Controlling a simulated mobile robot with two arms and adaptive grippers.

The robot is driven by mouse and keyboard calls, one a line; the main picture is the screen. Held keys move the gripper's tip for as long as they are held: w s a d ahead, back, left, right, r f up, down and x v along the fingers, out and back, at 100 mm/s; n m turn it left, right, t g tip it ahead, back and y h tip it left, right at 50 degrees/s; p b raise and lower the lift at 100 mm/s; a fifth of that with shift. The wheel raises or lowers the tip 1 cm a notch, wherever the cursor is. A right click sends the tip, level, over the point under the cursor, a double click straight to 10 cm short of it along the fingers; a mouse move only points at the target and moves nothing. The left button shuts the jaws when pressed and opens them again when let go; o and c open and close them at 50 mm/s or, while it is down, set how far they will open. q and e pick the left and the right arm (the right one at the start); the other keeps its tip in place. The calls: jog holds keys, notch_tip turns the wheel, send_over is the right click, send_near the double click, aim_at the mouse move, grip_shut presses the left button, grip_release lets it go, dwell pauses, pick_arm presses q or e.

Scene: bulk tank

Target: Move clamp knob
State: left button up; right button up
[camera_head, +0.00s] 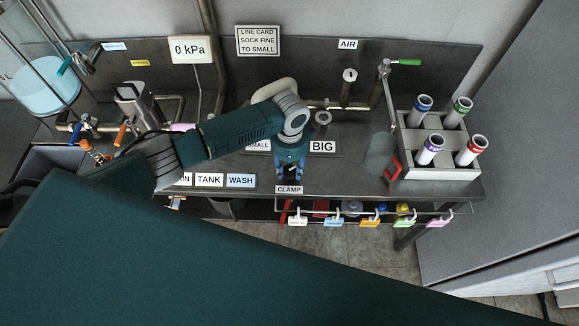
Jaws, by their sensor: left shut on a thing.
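My left arm comes in from the left over the bench, and its gripper (289,173) points down just behind the CLAMP label (289,189). The gripper is shut on the clamp knob, but its fingers and wrist hide the knob almost wholly, so its position cannot be read. The SMALL and BIG labels stand on either side of the gripper, the BIG label (322,146) to the right and the SMALL label, partly covered, to the left. My right gripper is not in view.
A grey rack (439,166) with several colour-ringed tubes stands at the right. A clear jar (380,151) and a red handle (394,169) are beside it. A rail with coloured tags (370,220) runs below the front edge. A gauge reads 0 kPa (190,49).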

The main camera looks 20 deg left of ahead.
aim_at(291, 170)
pick_arm(q)
jog(key=m, duration=0.3)
jog(key=shift+w+d+r, duration=0.1)
jog(key=shift+w, duration=0.05)
jog(key=shift+m, duration=0.5)
jog(key=o, duration=1.1)
jog(key=shift+o, duration=0.2)
notch_tip(291, 170, up, 12)
jog(key=shift+d, duration=0.1)
